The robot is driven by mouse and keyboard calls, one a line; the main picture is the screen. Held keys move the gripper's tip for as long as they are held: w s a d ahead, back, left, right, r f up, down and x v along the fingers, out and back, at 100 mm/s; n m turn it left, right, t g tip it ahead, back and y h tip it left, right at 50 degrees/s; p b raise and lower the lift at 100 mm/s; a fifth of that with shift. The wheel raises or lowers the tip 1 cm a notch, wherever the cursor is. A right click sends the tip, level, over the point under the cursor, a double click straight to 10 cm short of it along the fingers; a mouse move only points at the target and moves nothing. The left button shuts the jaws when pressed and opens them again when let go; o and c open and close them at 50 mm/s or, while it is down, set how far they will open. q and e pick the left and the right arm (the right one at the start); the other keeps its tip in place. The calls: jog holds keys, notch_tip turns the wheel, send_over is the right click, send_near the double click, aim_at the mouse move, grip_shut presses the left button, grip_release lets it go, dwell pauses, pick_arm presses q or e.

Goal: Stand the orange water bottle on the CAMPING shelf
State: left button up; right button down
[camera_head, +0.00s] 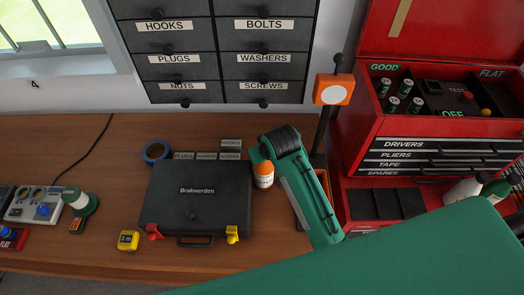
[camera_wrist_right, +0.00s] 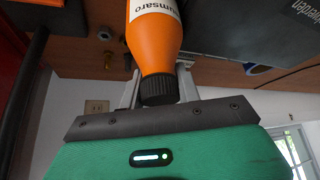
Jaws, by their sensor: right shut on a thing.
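The orange water bottle (camera_head: 265,169), with a white label, shows beside the black wrist joint of my right arm in the head view. It fills the upper middle of the right wrist view (camera_wrist_right: 154,45), its dark ribbed cap towards my palm. My right gripper (camera_wrist_right: 159,82) is shut on it, with a pale finger on either side near the cap. In the head view the arm hides the fingers. I cannot tell whether the bottle touches the bench. My left gripper is not in view. No CAMPING label is readable in either view.
A black case (camera_head: 195,210) lies left of the bottle on the wooden bench (camera_head: 60,145). A tape roll (camera_head: 156,151) and small label plates stand behind it. A yellow tape measure (camera_head: 128,240) lies at the front. Drawers stand behind; a red toolbox (camera_head: 405,130) is at right.

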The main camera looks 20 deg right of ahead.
jog(key=shift+s, duration=0.35)
jog(key=c, duration=1.3)
grip_release()
jog(key=o, duration=0.3)
jog(key=shift+w, duration=0.15)
